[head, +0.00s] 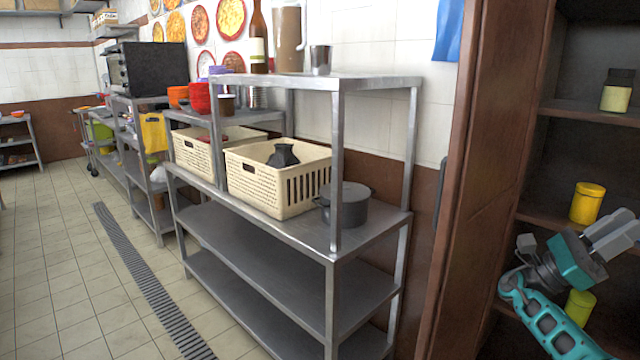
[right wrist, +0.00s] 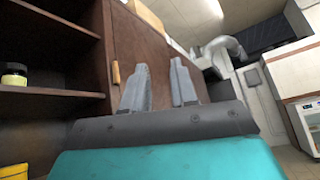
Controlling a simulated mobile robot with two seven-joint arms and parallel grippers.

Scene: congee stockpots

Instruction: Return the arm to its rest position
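My right gripper (head: 616,232) is at the right edge of the head view, in front of the dark wooden shelf unit, its arm rising from the bottom right corner. In the right wrist view its two grey fingers (right wrist: 159,72) stand apart with nothing between them. It touches nothing that I can see. My left gripper is not in view. A dark grey pot with a lid (head: 347,206) sits on the middle board of the steel rack (head: 290,236), well to the left of the gripper.
The wooden shelf unit (head: 570,108) holds a yellow canister (head: 586,202), a yellow-green canister (head: 579,306) near my arm, and a dark-lidded jar (head: 616,92). Cream baskets (head: 258,192) stand on the rack. The tiled floor (head: 75,265) at left is clear.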

